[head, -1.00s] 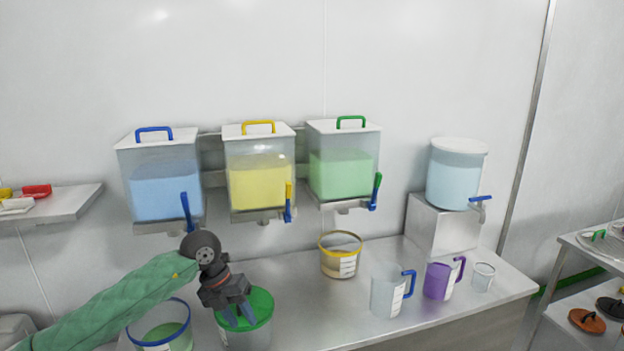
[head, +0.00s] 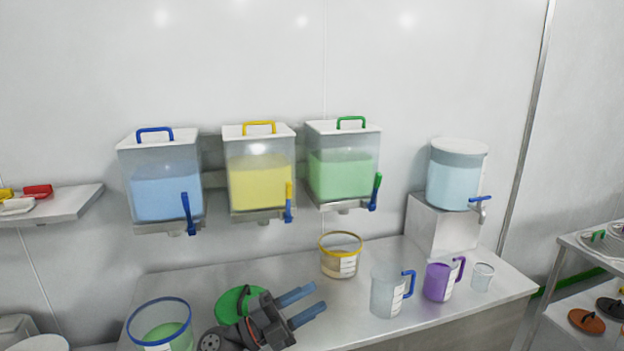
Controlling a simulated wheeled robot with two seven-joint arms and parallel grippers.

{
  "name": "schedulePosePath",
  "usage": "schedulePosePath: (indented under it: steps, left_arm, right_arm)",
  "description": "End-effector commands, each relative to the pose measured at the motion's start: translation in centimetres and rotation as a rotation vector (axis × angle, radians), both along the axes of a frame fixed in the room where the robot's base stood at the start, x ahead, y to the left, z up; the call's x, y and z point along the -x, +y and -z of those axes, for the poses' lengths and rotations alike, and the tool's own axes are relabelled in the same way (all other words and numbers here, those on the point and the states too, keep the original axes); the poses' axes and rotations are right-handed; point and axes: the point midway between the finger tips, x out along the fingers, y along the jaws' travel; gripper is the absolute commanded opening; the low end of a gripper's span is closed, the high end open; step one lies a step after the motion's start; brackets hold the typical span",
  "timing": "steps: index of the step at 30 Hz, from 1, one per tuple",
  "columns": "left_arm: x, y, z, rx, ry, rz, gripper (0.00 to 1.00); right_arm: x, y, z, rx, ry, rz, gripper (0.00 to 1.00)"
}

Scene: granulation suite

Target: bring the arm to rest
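My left gripper (head: 316,297) is low in the head view, over the front of the steel bench. Its two blue-grey fingers point right and are apart, with nothing between them. A green lid (head: 232,304) shows behind the gripper body, partly covered by it; what is under the lid is hidden. I cannot tell whether the gripper touches it. My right gripper is not in view.
A blue-rimmed bucket with green contents (head: 160,313) stands left of the gripper. A yellow-rimmed bucket (head: 340,262), a blue-handled jug (head: 385,291), a purple jug (head: 438,281) and a small beaker (head: 482,277) stand to the right. Wall dispensers (head: 260,184) hang above.

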Motion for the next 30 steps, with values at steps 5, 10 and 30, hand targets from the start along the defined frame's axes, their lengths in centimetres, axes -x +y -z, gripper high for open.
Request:
schedulePosePath:
  steps: [5,10,30]
  left_arm:
    - [-1.2,3.7,0.2,0.254,0.191,-0.229,0.37]
    - [-2.1,8.4,3.1,0.431,0.415,-0.465,0.37]
    - [13.2,20.7,28.5,0.485,1.586,-1.247,0.37]
  right_arm:
    - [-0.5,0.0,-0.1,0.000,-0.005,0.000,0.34]
    - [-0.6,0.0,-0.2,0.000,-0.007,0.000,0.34]
    - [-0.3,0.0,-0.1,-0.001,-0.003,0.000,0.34]
